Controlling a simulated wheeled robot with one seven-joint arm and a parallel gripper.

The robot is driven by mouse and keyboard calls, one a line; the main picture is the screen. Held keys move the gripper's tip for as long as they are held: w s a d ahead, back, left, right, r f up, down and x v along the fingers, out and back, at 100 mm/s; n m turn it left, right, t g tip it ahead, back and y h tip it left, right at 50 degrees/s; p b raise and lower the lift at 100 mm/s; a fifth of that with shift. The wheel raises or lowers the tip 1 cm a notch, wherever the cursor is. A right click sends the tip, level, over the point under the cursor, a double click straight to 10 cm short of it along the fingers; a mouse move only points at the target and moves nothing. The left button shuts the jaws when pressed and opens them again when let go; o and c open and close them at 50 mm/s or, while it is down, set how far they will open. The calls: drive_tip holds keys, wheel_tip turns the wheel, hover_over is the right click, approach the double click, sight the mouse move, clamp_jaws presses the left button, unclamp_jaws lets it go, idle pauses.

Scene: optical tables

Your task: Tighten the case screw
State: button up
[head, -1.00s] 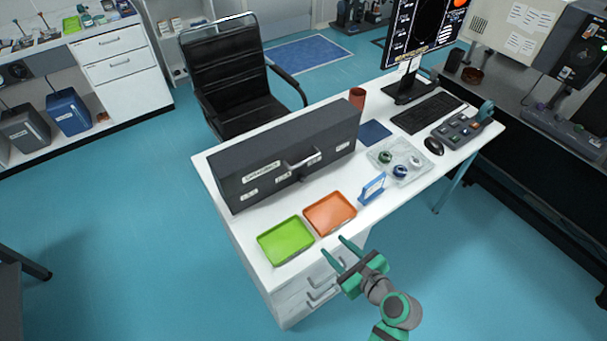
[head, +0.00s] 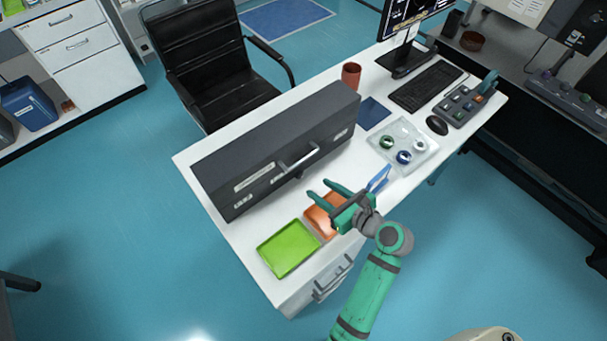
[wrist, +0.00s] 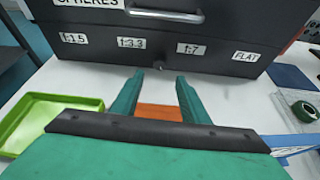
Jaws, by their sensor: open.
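The dark grey case (head: 275,155) stands on the white desk, its labelled front and handle facing my gripper. In the wrist view the case front (wrist: 110,50) fills the top, with labels for f:1.5, f:3.3, f:7 and FLAT. A small dark knob, perhaps the case screw (wrist: 160,66), shows at the lower middle of that front, between my fingertips in the picture. My gripper (head: 320,188) is open and empty above the orange tray, its fingers (wrist: 159,77) pointing at the case. No contact with the case is visible.
A green tray (head: 288,250) lies left of the orange tray (head: 320,222). A blue upright frame (head: 380,178) stands close to my gripper's right. Further right are a clear tray (head: 420,137) with round parts, a mouse (head: 437,125) and a keyboard (head: 425,88).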

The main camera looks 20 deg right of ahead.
sight(301, 176)
drive_tip(key=x, duration=0.9)
